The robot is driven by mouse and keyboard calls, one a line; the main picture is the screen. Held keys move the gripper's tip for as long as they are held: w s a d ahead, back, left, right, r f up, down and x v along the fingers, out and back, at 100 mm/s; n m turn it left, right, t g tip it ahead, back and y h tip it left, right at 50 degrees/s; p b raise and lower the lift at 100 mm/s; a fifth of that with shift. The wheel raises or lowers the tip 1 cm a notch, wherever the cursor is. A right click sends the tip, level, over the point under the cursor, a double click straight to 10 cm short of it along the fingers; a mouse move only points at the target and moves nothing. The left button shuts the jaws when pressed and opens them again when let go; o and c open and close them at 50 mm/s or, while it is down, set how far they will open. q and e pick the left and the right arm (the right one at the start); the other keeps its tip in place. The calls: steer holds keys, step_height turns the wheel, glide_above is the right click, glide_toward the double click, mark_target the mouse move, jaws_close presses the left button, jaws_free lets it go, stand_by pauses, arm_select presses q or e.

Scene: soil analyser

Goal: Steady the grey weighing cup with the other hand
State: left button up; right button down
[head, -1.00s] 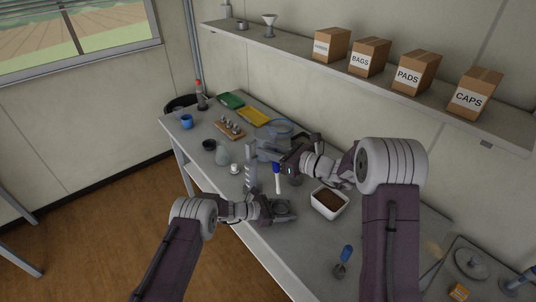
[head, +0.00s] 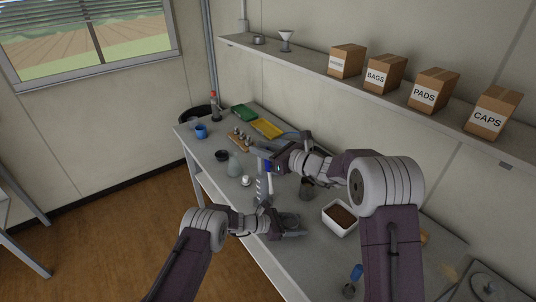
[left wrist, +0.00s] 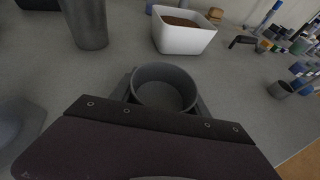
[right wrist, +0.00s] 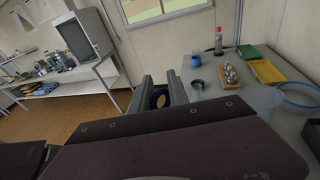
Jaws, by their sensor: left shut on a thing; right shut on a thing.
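The grey weighing cup (left wrist: 165,90) is in the left wrist view, open mouth upward and seemingly empty. My left gripper (head: 290,229) is shut on it, with fingers on both sides; the cup itself is small in the head view (head: 289,219). I cannot tell whether its base touches the table. My right gripper (head: 277,163) is farther back, above the table, and shut on a slim tool with a blue end and a pale shaft (head: 270,182).
A white tub of soil (head: 340,216) stands right of the cup. A dark grey cylinder (head: 306,188) stands behind it. A blue-handled tool (head: 356,272) is near the front right. Boxes sit on the shelf.

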arm_select(q)
steer(key=shift+f, duration=0.1)
steer(key=o, duration=1.6)
arm_select(e)
steer(key=shift+w+a+r, duration=0.25)
steer(key=shift+w+a, duration=0.05)
steer(key=shift+a, duration=0.15)
arm_select(q)
steer(key=v, duration=1.2)
steer(key=shift+a, duration=0.1)
